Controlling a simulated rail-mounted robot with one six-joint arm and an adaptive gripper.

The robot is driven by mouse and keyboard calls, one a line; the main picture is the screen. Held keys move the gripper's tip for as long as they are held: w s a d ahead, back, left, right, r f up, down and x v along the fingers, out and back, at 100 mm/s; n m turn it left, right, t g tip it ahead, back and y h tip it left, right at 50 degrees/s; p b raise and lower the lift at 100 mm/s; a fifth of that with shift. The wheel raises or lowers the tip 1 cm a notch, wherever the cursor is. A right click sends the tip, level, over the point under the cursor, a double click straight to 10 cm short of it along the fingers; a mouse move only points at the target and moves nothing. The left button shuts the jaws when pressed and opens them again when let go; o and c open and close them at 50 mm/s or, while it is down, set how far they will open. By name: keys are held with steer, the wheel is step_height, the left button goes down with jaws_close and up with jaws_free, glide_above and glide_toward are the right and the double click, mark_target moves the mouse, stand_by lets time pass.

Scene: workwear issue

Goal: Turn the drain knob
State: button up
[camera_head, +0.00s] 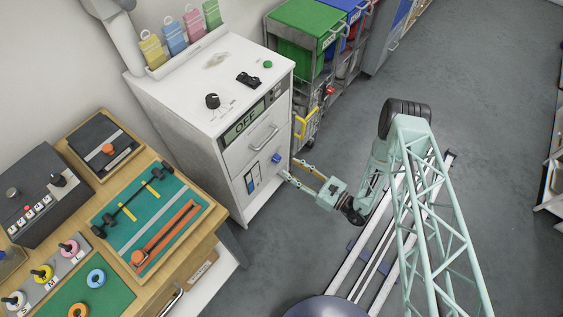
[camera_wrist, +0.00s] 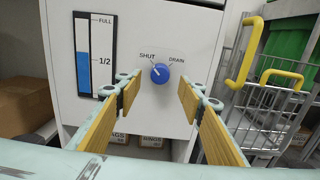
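The drain knob (camera_wrist: 160,73) is a round blue knob on the white front of a cabinet, between the printed words SHUT and DRAIN. Its white pointer mark looks turned toward SHUT, up and left. It also shows in the head view (camera_head: 277,158), low on the cabinet front. My gripper (camera_wrist: 157,88) is open, its two yellow-padded fingers spread to the left and right of the knob. The knob appears beyond the fingertips, and nothing is held. In the head view my gripper (camera_head: 289,171) reaches toward the cabinet front just below the knob.
A level gauge (camera_wrist: 95,55) marked FULL and 1/2 is left of the knob, its blue column near half. The white cabinet (camera_head: 180,95) shows OFF on a display. A wire cart (camera_wrist: 270,95) with a yellow handle stands at right. A wooden bench (camera_head: 205,235) stands at left.

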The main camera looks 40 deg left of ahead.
mark_target(279, 160)
steer(key=shift+w+a+b, duration=0.15)
steer(key=shift+a+b, duration=0.25)
steer(key=shift+a, duration=2.8)
steer(key=c, duration=0.8)
